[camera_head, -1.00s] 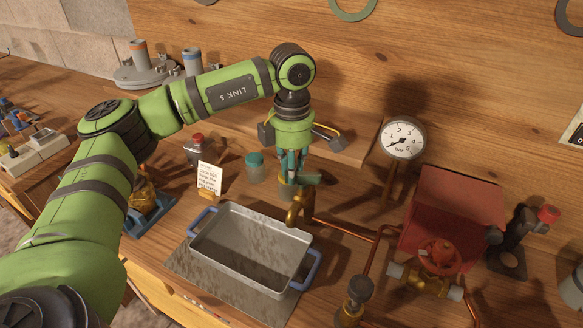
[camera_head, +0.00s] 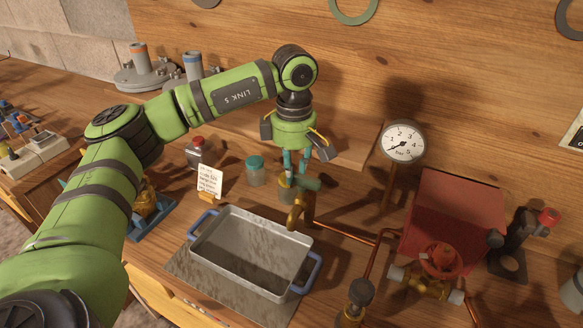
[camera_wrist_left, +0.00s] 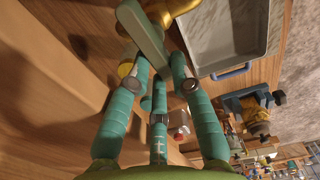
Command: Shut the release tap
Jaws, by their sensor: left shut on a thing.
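The release tap is a brass spout (camera_head: 298,210) that curves down over the near tray's back edge, with a grey-green lever (camera_head: 309,184) on top. My left gripper (camera_head: 296,172) points straight down at the tap, its teal fingers shut on the lever. In the left wrist view the lever (camera_wrist_left: 146,38) shows as a flat bar between the fingertips (camera_wrist_left: 150,62), with part of the brass tap body (camera_wrist_left: 170,10) beyond it. The fingers partly hide the lever's pivot. My right gripper is not in view.
A grey tray (camera_head: 225,215) with blue handles sits below the spout. A green-lidded jar (camera_head: 255,172) and a note card (camera_head: 209,181) stand to the left. A pressure gauge (camera_head: 402,142), copper pipe (camera_head: 345,231) and red-wheeled valve (camera_head: 440,262) are to the right.

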